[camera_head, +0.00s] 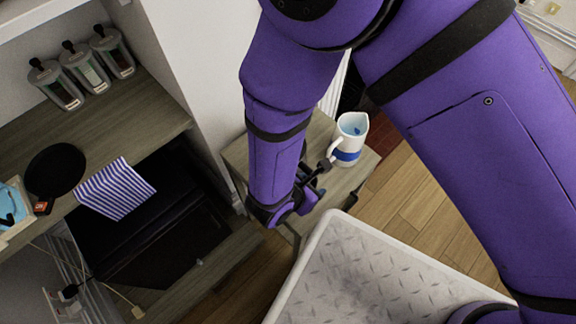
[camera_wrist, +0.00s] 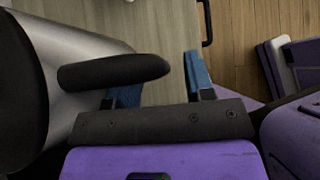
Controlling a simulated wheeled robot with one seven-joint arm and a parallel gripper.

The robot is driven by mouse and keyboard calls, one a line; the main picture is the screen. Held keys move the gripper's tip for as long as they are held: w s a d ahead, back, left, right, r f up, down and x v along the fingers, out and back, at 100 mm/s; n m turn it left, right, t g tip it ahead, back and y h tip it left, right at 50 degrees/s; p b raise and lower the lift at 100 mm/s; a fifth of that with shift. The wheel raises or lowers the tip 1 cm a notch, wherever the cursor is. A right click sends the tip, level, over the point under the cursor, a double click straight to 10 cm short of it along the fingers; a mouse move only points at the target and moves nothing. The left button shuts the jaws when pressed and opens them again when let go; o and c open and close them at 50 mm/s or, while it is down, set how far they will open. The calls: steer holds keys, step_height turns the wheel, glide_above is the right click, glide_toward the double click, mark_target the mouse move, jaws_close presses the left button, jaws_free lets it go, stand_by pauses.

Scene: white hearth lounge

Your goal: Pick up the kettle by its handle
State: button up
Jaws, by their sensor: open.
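The kettle (camera_wrist: 85,45) fills the left of the wrist view, with a brushed silver body and a dark part at the far left edge. Its black handle (camera_wrist: 115,71) sticks out to the right, and its rounded end reaches in front of the gap between my fingers. My gripper (camera_wrist: 158,84) is open, with blue-tipped fingers. The handle partly covers the left finger; the right finger is clear of it. I cannot tell the handle's depth relative to the fingers. In the head view my gripper (camera_head: 312,178) is over the small wooden table, and my arm hides most or all of the kettle.
A white jug with a blue band (camera_head: 350,138) stands on the small wooden table (camera_head: 362,168), close to my gripper. At left, a shelf (camera_head: 140,118) holds several grey canisters (camera_head: 84,66), a black round pan (camera_head: 56,170) and a striped cloth (camera_head: 116,188). Wooden floor (camera_head: 430,205) shows at right.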

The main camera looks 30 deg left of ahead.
steer(key=shift+w+f, duration=0.25)
steer(key=shift+f, duration=0.05)
jaws_close()
steer(key=shift+r, duration=0.1)
stand_by(1.2)
